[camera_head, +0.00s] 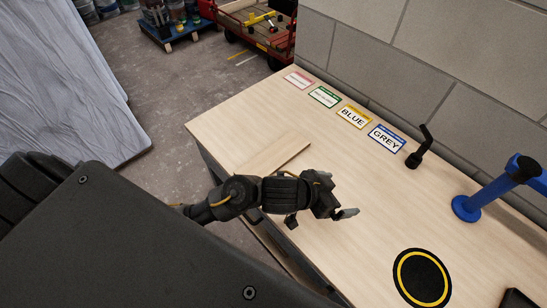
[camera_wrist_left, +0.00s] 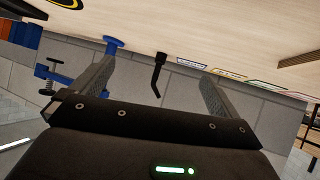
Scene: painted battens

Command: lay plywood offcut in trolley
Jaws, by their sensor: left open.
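The plywood offcut (camera_head: 273,158) is a thin pale board lying flat on the bench near its left edge. Part of it is hidden behind my left arm, and an edge of it shows at the right of the left wrist view (camera_wrist_left: 300,59). The red trolley (camera_head: 262,37) stands on the floor at the top of the head view, with a yellow-handled tool and other items on it. My left gripper (camera_head: 337,196) is open and empty over the bench, to the right of the offcut and apart from it. My right gripper is not in view.
The bench (camera_head: 350,245) carries several labels, including BLUE (camera_head: 352,117) and GREY (camera_head: 386,138). A black tool (camera_head: 419,149), a blue clamp (camera_head: 478,203) and a black-and-yellow disc (camera_head: 421,277) are also there. A block wall (camera_head: 405,60) stands behind. A blue pallet (camera_head: 178,33) is left of the trolley.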

